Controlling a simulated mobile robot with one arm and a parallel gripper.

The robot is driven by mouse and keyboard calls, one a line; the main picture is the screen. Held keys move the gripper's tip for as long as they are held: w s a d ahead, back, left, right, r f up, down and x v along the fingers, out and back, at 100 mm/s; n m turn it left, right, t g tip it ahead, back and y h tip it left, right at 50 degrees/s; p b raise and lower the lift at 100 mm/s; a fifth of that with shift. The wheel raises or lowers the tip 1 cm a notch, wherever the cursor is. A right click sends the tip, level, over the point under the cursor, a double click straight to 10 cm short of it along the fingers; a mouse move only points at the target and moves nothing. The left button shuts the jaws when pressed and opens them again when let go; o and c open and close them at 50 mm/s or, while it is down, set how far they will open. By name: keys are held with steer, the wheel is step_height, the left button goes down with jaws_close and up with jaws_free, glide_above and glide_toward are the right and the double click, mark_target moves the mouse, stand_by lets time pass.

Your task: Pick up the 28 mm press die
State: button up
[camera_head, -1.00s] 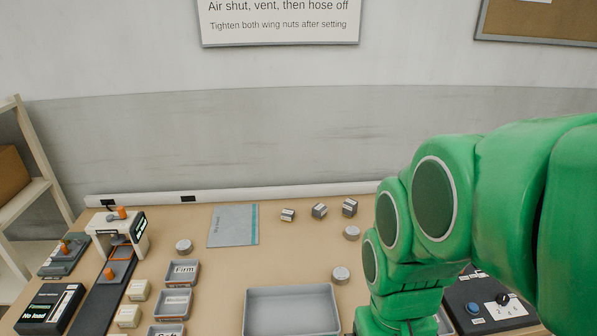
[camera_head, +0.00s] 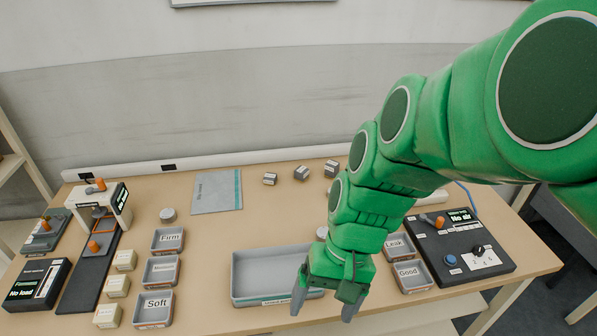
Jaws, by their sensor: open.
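Three small grey blocks with white labels stand in a row at the back of the table: a left one (camera_head: 270,179), a middle one (camera_head: 301,172) and a right one (camera_head: 331,168). They may be the press dies, but their labels are too small to read, so I cannot tell which is 28 mm. My gripper (camera_head: 325,305) points down over the right end of a grey tray (camera_head: 240,284), near the table's front. Its fingers are apart with nothing seen between them. It is well in front of the blocks.
A round grey piece (camera_head: 168,214) stands at left; another (camera_head: 321,233) is partly behind my arm. Bins marked Firm (camera_head: 167,250), Soft (camera_head: 153,322), Leak (camera_head: 396,256) and Good (camera_head: 412,286) flank the tray. A press (camera_head: 118,204) stands left, a control box (camera_head: 455,258) right.

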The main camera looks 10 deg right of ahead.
mark_target(324, 235)
steer(key=w+a+f+m+t+y, duration=0.1)
steer(key=w+f+m+y, duration=0.1)
steer(key=w+m+y, duration=0.3)
steer(key=w+f+m+t+y, duration=0.1)
steer(key=w+f+m+t, duration=0.1)
steer(key=w, duration=0.5)
steer(key=w+a+f+m+t+y, duration=0.1)
steer(key=w+f+m+y, duration=0.1)
steer(key=w+m, duration=0.35)
steer(key=w+d+f+m+t, duration=0.3)
steer(key=d+f+m, duration=0.1)
steer(key=d+f, duration=0.1)
steer(key=w+d+f+m+t+h, duration=0.1)
steer(key=w+d+f+m+t, duration=0.1)
steer(key=w+d+f+m, duration=0.2)
steer(key=w+d+f+m+t+h, duration=0.1)
steer(key=w+d+f+m+t, duration=0.2)
steer(key=d+f+m, duration=0.3)
steer(key=shift+w+d+f+t, duration=0.1)
steer(key=shift+w+d+t, duration=0.05)
steer(key=shift+d, duration=0.4)
steer(key=shift+w+d+t, duration=0.1)
steer(key=shift+d+t, duration=0.05)
steer(key=shift+d, duration=0.4)
steer(key=shift+x, duration=3.85)
steer(key=shift+w+d, duration=0.1)
steer(key=shift+d, duration=0.05)
steer(key=c, duration=1.4)
